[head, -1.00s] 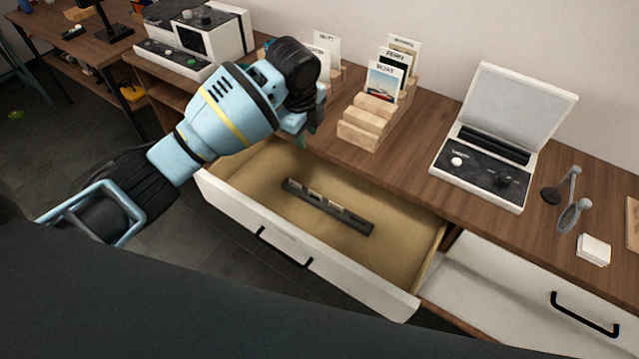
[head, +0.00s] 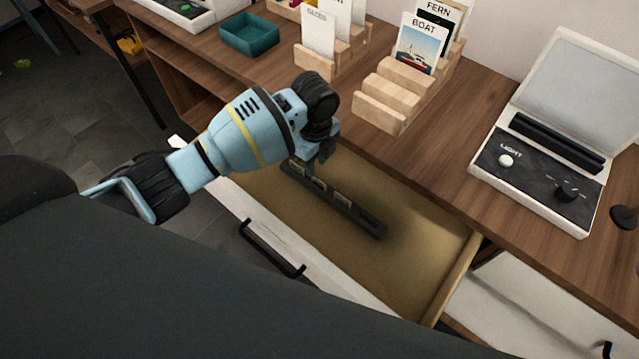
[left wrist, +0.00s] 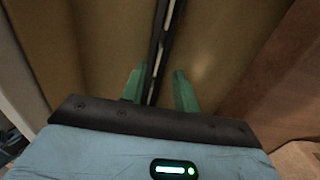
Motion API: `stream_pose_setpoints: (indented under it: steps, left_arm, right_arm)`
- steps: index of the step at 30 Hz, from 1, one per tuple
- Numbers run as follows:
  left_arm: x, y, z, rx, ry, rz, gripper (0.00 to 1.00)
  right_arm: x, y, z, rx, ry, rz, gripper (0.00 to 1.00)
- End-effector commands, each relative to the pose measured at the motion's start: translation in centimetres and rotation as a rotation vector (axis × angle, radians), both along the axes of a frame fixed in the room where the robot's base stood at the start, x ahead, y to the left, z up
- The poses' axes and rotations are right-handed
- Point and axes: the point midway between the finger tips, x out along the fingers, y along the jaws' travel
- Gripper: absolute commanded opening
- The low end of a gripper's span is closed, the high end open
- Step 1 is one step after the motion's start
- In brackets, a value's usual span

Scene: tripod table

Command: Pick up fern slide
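A dark slide rack (head: 355,215) lies in the open drawer (head: 420,262) and holds a few small pale-edged slides (head: 318,184). No label on them is readable, so I cannot tell which is the fern slide. My left gripper (head: 318,168) is over the far left end of the rack and hides part of it. In the left wrist view the green fingers (left wrist: 159,88) are apart, with the rack (left wrist: 157,45) running between and beyond them. Nothing is seen held. Whether the fingers touch a slide cannot be told. My right gripper is not in view.
On the tabletop (head: 440,165) stand wooden card holders (head: 385,100), with FERN (head: 439,12) and BOAT (head: 421,45) cards. A teal tray (head: 249,36) is at the back left, and an open light box (head: 540,165) at the right. The drawer's right part is bare.

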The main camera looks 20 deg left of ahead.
Motion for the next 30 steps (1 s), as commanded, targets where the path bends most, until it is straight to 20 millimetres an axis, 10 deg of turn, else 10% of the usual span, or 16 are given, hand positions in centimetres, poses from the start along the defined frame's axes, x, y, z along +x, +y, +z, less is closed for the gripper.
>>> stream_pose_setpoints:
  steps: [18,30]
  left_arm:
    - [-0.6,-0.9,-5.6,0.001,0.002,-0.001,0.30]
    - [-0.6,-0.9,-6.0,0.001,0.000,-0.002,0.20]
  right_arm:
    - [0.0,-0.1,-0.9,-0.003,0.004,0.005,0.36]
    - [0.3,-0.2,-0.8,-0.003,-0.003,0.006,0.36]
